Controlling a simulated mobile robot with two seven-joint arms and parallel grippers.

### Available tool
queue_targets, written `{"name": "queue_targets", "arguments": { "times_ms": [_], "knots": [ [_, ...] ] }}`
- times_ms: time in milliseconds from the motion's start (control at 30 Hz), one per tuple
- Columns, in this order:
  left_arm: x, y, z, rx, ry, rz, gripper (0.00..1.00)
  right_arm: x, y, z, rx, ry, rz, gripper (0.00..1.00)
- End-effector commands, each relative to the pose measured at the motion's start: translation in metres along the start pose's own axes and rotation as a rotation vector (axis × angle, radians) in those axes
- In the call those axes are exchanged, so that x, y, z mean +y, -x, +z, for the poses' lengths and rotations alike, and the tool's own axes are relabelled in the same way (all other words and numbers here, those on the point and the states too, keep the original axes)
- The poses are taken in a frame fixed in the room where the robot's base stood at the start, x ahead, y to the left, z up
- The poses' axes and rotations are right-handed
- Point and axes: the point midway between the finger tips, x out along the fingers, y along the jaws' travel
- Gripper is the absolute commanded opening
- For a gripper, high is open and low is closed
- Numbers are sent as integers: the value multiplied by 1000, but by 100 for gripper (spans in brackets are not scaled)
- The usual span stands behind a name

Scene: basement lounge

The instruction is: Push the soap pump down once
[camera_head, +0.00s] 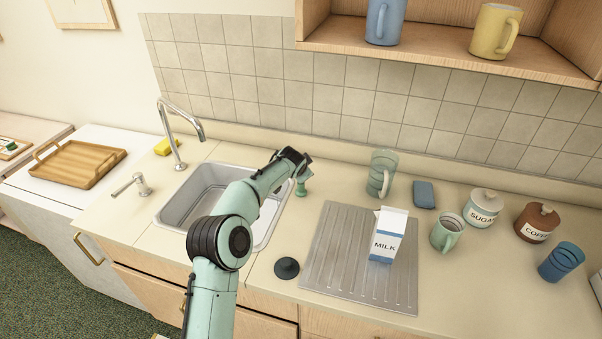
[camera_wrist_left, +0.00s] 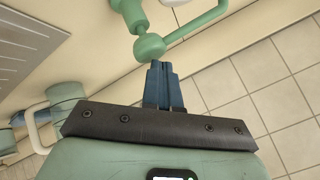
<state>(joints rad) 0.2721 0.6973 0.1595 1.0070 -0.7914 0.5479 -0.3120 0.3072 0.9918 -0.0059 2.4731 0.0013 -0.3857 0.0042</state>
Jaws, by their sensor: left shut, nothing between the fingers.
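The soap pump (camera_head: 302,187) is a small green dispenser standing on the counter just right of the sink. In the left wrist view its green rounded head (camera_wrist_left: 149,47) and thin curved spout (camera_wrist_left: 198,22) show at the top. My left gripper (camera_head: 302,157) is shut and empty, close above the pump in the head view. Its blue fingertips (camera_wrist_left: 159,66) lie right by the pump head in the left wrist view; I cannot tell whether they touch it. The arm hides part of the pump's surroundings. My right gripper is not in view.
The sink (camera_head: 190,192) with its tall faucet (camera_head: 178,135) and metal lever (camera_head: 132,183) is left of the pump. A tiled wall (camera_head: 340,95) rises behind.

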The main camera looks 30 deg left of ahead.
Motion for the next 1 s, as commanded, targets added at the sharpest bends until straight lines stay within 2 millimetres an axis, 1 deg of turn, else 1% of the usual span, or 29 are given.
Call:
{"name": "queue_targets", "arguments": {
  "times_ms": [667, 1000],
  "knots": [
    [5, -7, 5, -2, 0, 1, 0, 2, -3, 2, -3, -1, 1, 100],
    [5, -6, 5, -3, 0, 2, 0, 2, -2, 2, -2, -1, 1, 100]
  ]
}}
